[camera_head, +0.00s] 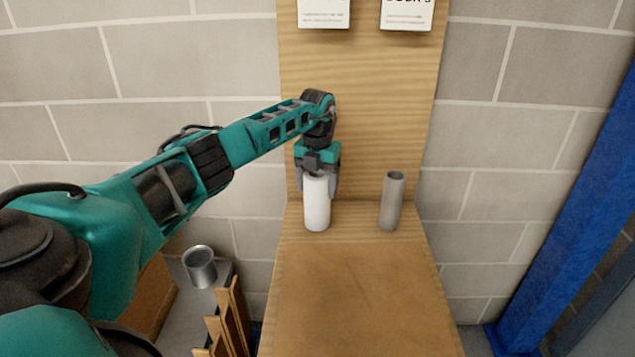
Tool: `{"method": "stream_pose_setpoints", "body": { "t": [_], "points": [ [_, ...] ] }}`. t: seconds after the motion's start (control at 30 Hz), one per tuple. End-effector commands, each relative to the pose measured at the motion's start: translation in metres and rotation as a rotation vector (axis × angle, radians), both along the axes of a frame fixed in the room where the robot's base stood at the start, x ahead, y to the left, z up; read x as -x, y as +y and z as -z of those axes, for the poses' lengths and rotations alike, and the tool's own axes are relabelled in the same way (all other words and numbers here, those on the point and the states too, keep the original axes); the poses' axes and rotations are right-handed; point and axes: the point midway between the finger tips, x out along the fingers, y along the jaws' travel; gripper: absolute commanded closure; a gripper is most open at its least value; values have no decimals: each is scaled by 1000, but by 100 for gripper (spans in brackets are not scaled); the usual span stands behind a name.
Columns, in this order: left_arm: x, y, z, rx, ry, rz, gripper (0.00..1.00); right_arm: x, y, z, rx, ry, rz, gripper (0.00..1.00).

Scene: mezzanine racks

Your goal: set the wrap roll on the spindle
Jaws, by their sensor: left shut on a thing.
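My left gripper (318,182) points down at the back of a wooden bench and is shut on the top of a white roll (317,208). The roll stands upright at the left of the bench's back part. Any spindle under or inside the roll is hidden, so I cannot tell whether the roll is around one. A grey hollow tube (391,202) stands upright to its right, apart from it. My right gripper is not in view.
The wooden bench top (350,300) is clear in front. A wooden back panel (375,110) with two white labels rises behind. A metal cup (200,266) and wooden slats (231,318) are at lower left. A blue post (575,210) stands at right.

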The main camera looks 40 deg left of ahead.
Motion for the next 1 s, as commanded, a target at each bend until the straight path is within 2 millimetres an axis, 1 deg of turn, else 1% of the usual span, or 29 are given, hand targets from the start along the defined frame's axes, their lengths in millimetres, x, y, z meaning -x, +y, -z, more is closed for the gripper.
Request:
{"method": "stream_pose_setpoints", "body": {
  "t": [0.03,0.07,0.17,0.5,0.6,1.0],
  "points": [
    [0,0,1,1,-1,0,60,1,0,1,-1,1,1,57],
    [0,0,1,1,-1,0,26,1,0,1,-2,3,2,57],
    [0,0,0,1,-1,0,17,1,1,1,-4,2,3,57],
    [0,0,2,0,1,0,17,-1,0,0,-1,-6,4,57],
    [0,0,-11,0,0,0,17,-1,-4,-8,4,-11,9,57],
    [1,0,-43,0,0,0,17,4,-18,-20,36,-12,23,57]
  ]
}}
